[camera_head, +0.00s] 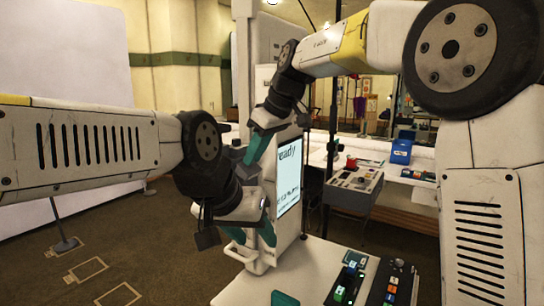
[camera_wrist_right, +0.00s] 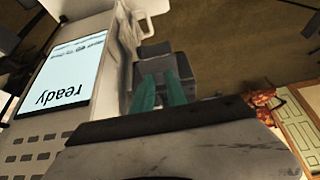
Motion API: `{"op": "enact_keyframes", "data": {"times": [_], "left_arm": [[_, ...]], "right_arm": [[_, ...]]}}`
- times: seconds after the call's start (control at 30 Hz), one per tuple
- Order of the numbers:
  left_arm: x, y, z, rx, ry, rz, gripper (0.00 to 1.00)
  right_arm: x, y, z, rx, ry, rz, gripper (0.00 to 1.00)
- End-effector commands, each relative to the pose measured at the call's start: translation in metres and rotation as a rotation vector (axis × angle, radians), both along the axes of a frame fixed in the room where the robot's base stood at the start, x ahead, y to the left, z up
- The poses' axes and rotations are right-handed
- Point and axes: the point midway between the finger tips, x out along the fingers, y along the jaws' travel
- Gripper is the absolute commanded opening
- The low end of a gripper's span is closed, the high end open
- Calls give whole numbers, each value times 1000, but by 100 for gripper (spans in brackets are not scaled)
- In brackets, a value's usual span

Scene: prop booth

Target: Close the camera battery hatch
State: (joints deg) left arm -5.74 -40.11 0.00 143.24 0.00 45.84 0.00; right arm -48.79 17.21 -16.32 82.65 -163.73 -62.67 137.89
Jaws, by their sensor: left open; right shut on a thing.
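My right gripper (camera_head: 256,147) reaches down from the upper right, beside the white column. In the right wrist view its teal fingers (camera_wrist_right: 160,94) are close together and shut at a dark grey block (camera_wrist_right: 155,49). I cannot tell whether this block is the camera or its hatch. Small grey parts also show beside the right fingers in the head view (camera_head: 234,151), partly hidden. My left gripper (camera_head: 252,236) is open, low in front of the white column's base, below the right gripper. The battery hatch itself cannot be made out clearly.
A lit screen reading "ready" (camera_head: 289,178) is on the white column; it shows inverted in the wrist view (camera_wrist_right: 68,78). A pale handle (camera_head: 238,256) sits low beside it. A white table (camera_head: 300,268) with dark devices (camera_head: 348,280) stands in front.

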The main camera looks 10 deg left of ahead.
Motion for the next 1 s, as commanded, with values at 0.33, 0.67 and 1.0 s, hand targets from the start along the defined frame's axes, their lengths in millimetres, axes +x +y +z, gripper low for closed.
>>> {"op": "enact_keyframes", "data": {"times": [0.33, 0.67, 1.0], "left_arm": [[0, 0, 0, 0, 0, 0, 48], [0, 0, 0, 0, 0, 0, 48], [0, 0, 0, 0, 0, 0, 48]], "right_arm": [[7, 19, -2, -241, 83, 0, 0], [11, 29, -5, -405, 145, 0, 0], [13, 35, -8, -499, 184, 1, 0]]}}
